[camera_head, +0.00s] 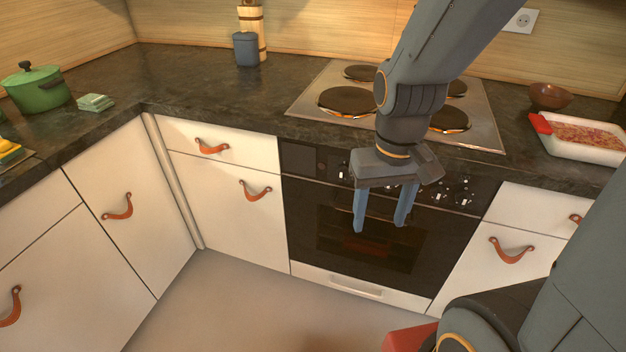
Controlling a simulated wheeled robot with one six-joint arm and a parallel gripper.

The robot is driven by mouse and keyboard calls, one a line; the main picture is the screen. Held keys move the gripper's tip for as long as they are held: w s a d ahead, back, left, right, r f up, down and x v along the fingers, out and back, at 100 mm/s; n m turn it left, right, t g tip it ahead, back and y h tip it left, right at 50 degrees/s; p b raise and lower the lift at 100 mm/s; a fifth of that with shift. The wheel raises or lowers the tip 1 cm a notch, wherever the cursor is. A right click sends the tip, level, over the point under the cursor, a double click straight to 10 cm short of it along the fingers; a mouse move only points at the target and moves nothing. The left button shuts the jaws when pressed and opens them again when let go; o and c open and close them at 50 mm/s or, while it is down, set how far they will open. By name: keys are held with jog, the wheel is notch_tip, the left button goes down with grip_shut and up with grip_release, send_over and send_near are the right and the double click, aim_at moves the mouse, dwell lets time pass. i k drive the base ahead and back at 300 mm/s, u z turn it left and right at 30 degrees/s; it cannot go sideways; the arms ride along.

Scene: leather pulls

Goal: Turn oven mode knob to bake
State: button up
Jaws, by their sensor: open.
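The black oven (335,208) is built into the counter, with a dark glass door and a control panel along its top. Small pale-marked knobs (463,199) show on the panel right of my gripper, and another knob (342,176) shows left of it. The middle of the panel is hidden behind my gripper, and I cannot tell which knob is the mode knob or where any points. My gripper (379,227) hangs in front of the oven with its two blue fingers pointing down, apart and empty.
A hob (300,105) with several round plates sits above the oven. A white dish (575,155) and brown bowl (550,95) stand right of it. Drawers with leather pulls (255,190) flank the oven. A green pot (40,92) stands far left.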

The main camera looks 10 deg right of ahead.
aim_at(342, 171)
jog(key=u, duration=0.55)
jog(key=k, duration=1.25)
jog(key=z, duration=0.4)
jog(key=i, duration=0.85)
jog(key=z, duration=0.4)
